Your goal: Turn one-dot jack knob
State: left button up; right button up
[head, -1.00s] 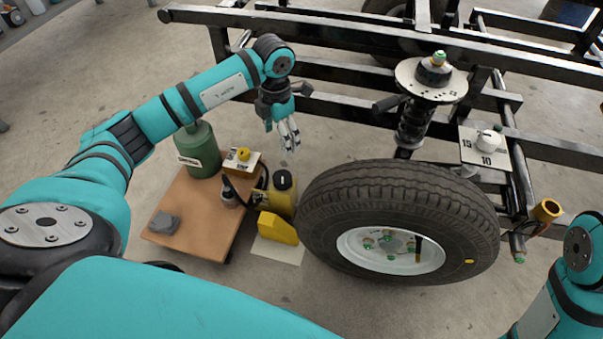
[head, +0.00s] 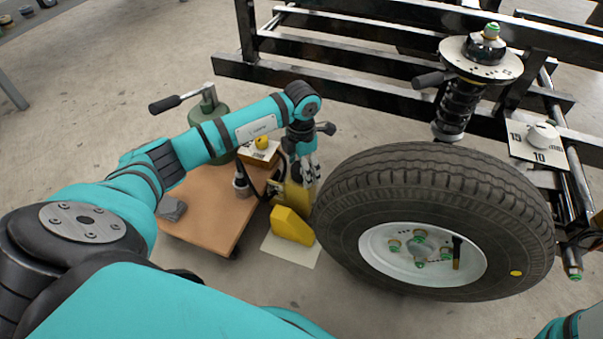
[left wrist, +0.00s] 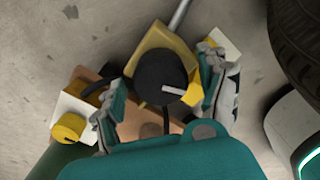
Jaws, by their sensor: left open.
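A yellow jack (head: 280,190) stands at the right edge of the brown cart, beside the tyre. In the left wrist view, a round black knob (left wrist: 160,78) with a pale pointer bar sits on the jack's gold-yellow body (left wrist: 152,38). My left gripper (head: 306,178) is over the jack, pointing down, and hides the knob in the head view. In the left wrist view its open fingers (left wrist: 165,98) are on either side of the black knob; contact cannot be told. I cannot make out any dot marks. My right gripper is out of view.
A brown cart (head: 205,215) carries a green cylinder (head: 222,125) with a handle, a grey block (head: 172,208) and a yellow knob (head: 262,142) on a white box. A yellow wedge (head: 291,226) lies in front. The large tyre (head: 400,180) is close on the right.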

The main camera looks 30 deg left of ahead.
pick_arm(q)
jog(key=shift+f, duration=0.15)
jog(key=c, duration=1.2)
jog(key=shift+r+m+p, duration=0.2)
jog(key=shift+m+p, duration=0.65)
jog(key=shift+m, duration=0.05)
jog(key=shift+m+p, duration=0.9)
jog(key=shift+m, duration=0.2)
jog(key=m+p, duration=0.2)
jog(key=m, duration=0.2)
jog(key=shift+f, duration=0.1)
jog(key=shift+m, duration=0.4)
jog(key=shift+f, duration=0.1)
